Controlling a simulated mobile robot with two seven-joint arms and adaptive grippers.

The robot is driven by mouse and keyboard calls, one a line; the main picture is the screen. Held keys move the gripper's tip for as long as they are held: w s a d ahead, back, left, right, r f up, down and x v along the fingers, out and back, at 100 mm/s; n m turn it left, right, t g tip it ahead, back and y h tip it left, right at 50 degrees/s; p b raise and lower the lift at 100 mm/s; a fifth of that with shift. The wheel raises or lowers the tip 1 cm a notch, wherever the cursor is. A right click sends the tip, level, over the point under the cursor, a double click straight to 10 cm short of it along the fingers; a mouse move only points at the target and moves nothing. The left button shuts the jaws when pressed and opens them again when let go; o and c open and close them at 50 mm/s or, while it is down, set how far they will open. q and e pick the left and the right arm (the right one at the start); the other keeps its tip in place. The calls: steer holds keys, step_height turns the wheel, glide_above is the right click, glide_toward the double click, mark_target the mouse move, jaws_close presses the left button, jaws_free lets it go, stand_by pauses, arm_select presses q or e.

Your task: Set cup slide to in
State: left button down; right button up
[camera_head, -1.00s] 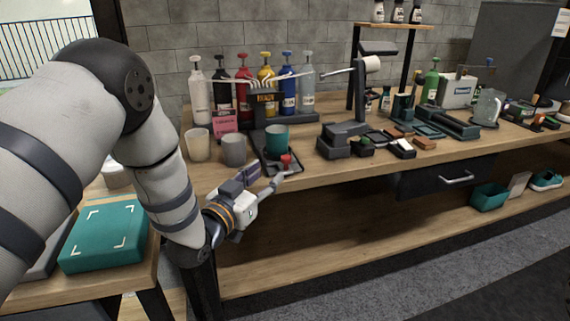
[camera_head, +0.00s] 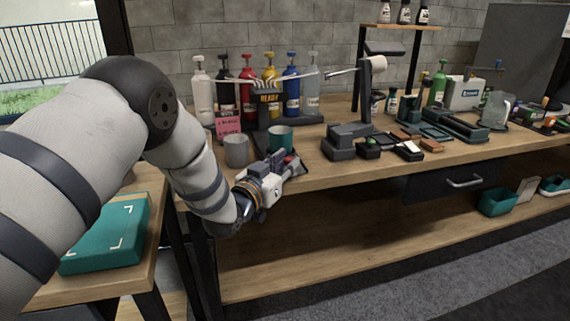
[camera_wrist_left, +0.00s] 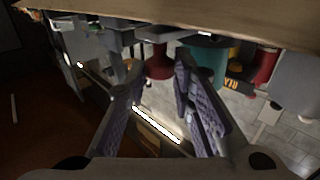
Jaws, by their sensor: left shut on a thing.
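The cup slide (camera_head: 303,168) is a dark tray at the front left edge of the workbench, partly hidden by my gripper. A teal cup (camera_head: 280,138) stands upright on it. Its red knob (camera_head: 290,159) is at the front, mostly behind my fingers. My left gripper (camera_head: 285,166) is at the knob and shut on it. In the left wrist view the red knob (camera_wrist_left: 158,66) shows between the purple finger pads of my left gripper (camera_wrist_left: 158,78), with the teal cup (camera_wrist_left: 205,62) just beyond. My right gripper is not in view.
A grey cup (camera_head: 236,150) stands left of the slide. Behind are several pump bottles and a dispenser with a READY sign (camera_head: 268,97). A black block device (camera_head: 347,138) stands to the right. A teal box (camera_head: 105,236) lies on the side table.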

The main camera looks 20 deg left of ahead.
arm_select(q)
steer(key=shift+w+a+f+b, duration=0.2)
steer(key=shift+w+a+b, duration=0.1)
steer(key=shift+w+a, duration=0.25)
steer(key=shift+w+a+f+b, duration=0.2)
steer(key=shift+w+a+b, duration=0.1)
steer(key=shift+w, duration=0.4)
steer(key=shift+w+a+r, duration=0.25)
steer(key=shift+w+a, duration=0.05)
steer(key=shift+w, duration=0.1)
steer(key=c, duration=1.4)
jaws_free()
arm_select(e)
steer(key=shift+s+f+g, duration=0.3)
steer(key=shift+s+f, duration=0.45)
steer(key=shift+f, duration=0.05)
arm_select(q)
steer(key=shift+r, duration=0.1)
steer(key=s, duration=0.4)
steer(key=s+a, duration=0.1)
steer(key=s, duration=0.3)
steer(key=s+a, duration=0.1)
steer(key=s, duration=0.2)
steer(key=shift+s+a, duration=0.15)
steer(key=shift+s, duration=0.25)
steer(key=shift+o, duration=0.2)
